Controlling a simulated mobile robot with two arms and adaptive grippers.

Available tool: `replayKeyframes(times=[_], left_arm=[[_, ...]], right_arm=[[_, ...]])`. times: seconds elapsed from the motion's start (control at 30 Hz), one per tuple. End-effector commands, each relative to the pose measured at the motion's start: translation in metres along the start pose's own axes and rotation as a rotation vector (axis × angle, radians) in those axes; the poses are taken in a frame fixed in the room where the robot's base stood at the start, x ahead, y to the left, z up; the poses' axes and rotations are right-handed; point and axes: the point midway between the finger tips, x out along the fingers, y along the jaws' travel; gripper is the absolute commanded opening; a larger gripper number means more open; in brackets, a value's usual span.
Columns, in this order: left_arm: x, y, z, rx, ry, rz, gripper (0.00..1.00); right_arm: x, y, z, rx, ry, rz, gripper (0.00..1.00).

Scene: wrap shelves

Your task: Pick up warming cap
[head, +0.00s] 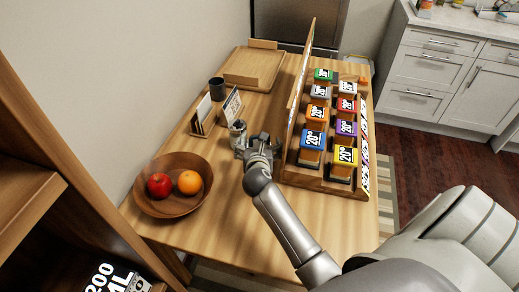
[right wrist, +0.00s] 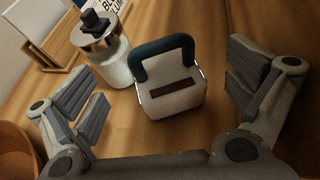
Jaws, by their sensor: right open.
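My right gripper (head: 258,146) is open, low over the wooden table left of the sample rack. In the right wrist view its fingers (right wrist: 165,95) spread to either side of a small white block (right wrist: 172,98) with a dark teal arched band over its top and a brown strip on its face. This block appears to be the warming cap; no label confirms it. It stands between and beyond the fingers, apart from both. In the head view the gripper largely hides it. A glass jar (right wrist: 115,65) with a metal lid stands just left of it and also shows in the head view (head: 237,129).
The wooden rack (head: 325,184) of coloured labelled boxes stands close on the right. A bowl (head: 172,206) with a red apple and an orange is at front left. Card stands (head: 202,117), a dark cup (head: 217,89) and a wooden tray (head: 246,71) lie farther back.

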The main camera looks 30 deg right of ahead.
Motion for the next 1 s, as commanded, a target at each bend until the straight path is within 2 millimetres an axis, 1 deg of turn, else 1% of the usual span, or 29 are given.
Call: replayKeyframes(times=[0.17, 0.4, 0.5, 0.63, 0.83, 1.0], left_arm=[[-0.002, 0.000, -0.001, 0.000, 0.000, 0.000, 0.31], [-0.003, 0.000, -0.002, 0.001, 0.003, 0.001, 0.31], [-0.003, 0.000, -0.003, 0.001, 0.005, 0.000, 0.31], [-0.002, 0.000, -0.006, 0.002, 0.009, 0.000, 0.31], [-0.002, 0.000, -0.007, 0.002, 0.011, 0.000, 0.31], [-0.002, 0.000, -0.007, 0.002, 0.011, 0.000, 0.31]], right_arm=[[0.014, 0.000, 0.001, -0.002, -0.001, -0.001, 1.00], [0.044, 0.001, -0.001, -0.001, -0.002, 0.000, 1.00], [0.051, 0.001, -0.001, 0.000, -0.003, 0.001, 1.00], [0.055, 0.001, -0.002, 0.000, -0.001, 0.001, 1.00], [0.055, 0.001, -0.001, 0.001, -0.001, 0.002, 1.00], [0.055, 0.001, -0.002, 0.001, -0.001, 0.002, 0.78]])
